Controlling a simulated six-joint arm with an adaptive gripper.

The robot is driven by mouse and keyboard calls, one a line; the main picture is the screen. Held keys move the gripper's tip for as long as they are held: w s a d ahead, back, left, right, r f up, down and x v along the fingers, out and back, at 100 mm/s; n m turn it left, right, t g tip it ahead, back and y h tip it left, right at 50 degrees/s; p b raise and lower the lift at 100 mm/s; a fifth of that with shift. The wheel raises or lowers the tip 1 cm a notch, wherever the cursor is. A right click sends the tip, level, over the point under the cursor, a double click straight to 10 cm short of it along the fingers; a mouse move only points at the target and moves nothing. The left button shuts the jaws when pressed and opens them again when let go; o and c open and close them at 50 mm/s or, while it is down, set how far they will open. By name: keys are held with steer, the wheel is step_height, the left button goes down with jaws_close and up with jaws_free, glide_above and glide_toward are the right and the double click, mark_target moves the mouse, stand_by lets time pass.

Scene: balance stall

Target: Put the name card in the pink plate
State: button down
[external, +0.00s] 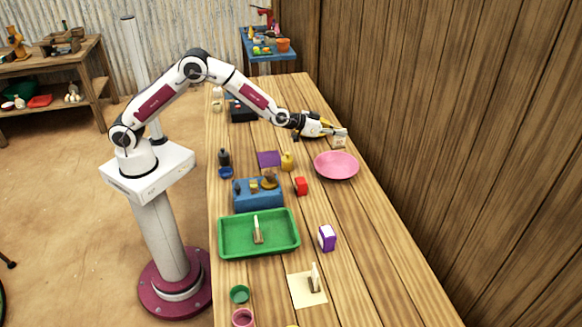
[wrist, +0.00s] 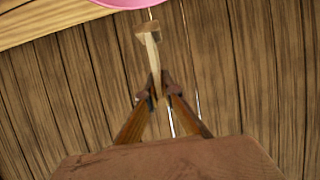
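My gripper (wrist: 157,92) is shut on a name card (wrist: 151,50), a thin pale card with a wooden foot, seen nearly edge-on in the wrist view. In the external view the held name card (external: 340,140) is at the tip of my gripper (external: 332,132), near the wooden wall. The pink plate (external: 336,166) is a round shallow dish on the table, just below the card in the picture. Its rim (wrist: 135,4) also shows at the top of the wrist view. The card appears to be held above the table, outside the plate.
Similar cards stand in the green tray (external: 285,248) and on a cream sheet (external: 299,294). A purple-and-white box (external: 327,238) stands nearer. The wooden wall (external: 430,150) borders the right.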

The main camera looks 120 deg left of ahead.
mark_target(338, 145)
steer(key=shift+f, duration=5.2)
steer(key=c, duration=2.2)
jaws_free()
steer(key=shift+r, duration=3.45)
steer(key=shift+d+r, duration=0.1)
